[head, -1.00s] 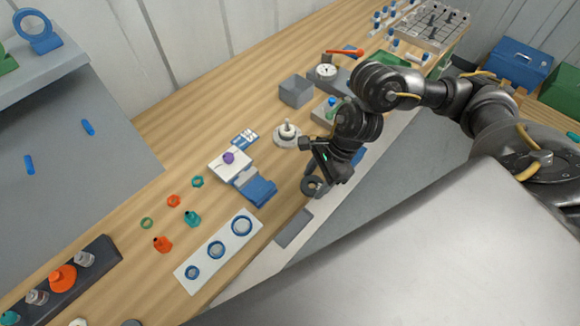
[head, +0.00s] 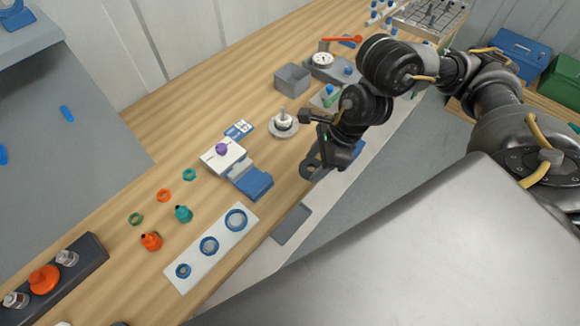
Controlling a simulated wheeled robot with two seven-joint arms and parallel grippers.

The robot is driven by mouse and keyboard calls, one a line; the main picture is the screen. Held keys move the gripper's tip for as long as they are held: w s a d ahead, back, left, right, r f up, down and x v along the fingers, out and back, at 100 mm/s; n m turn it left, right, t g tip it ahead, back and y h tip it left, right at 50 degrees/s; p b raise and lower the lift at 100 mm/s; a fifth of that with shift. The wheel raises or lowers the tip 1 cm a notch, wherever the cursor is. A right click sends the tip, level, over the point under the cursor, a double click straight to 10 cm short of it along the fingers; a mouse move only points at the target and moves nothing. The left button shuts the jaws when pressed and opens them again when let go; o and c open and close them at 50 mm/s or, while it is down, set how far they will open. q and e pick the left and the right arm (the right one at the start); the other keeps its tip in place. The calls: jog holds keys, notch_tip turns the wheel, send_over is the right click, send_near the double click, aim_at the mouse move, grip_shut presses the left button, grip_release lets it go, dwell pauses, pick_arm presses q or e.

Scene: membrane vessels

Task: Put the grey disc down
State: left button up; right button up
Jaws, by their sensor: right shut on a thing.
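The grey disc (head: 308,171), a dark ring shape, is at the fingertips of my right gripper (head: 318,160), near the bench's front edge. My right gripper is shut on it, and the arm comes in from the right. The disc is partly hidden by the gripper, and I cannot tell whether it touches the surface. My left gripper is not in view.
A blue and white block fixture (head: 240,170) stands left of the gripper. A white plate with blue rings (head: 210,246) lies in front. Orange and teal vessels (head: 184,213) stand at left.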

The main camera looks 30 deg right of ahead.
aim_at(309, 160)
jog(key=w+f+b, duration=0.1)
jog(key=w+b, duration=0.1)
jog(key=b, duration=0.1)
jog(key=shift+w+a+f, duration=0.1)
jog(key=shift+w+f, duration=0.15)
jog(key=shift+f, duration=0.1)
jog(key=w+f, duration=0.3)
jog(key=w, duration=0.1)
jog(key=w+a+f, duration=0.1)
jog(key=w+f, duration=0.1)
jog(key=w, duration=0.1)
jog(key=shift+f, duration=0.6)
jog(key=shift+w+f+p, duration=0.15)
jog(key=shift+f+p, duration=0.15)
jog(key=shift+f, duration=1.25)
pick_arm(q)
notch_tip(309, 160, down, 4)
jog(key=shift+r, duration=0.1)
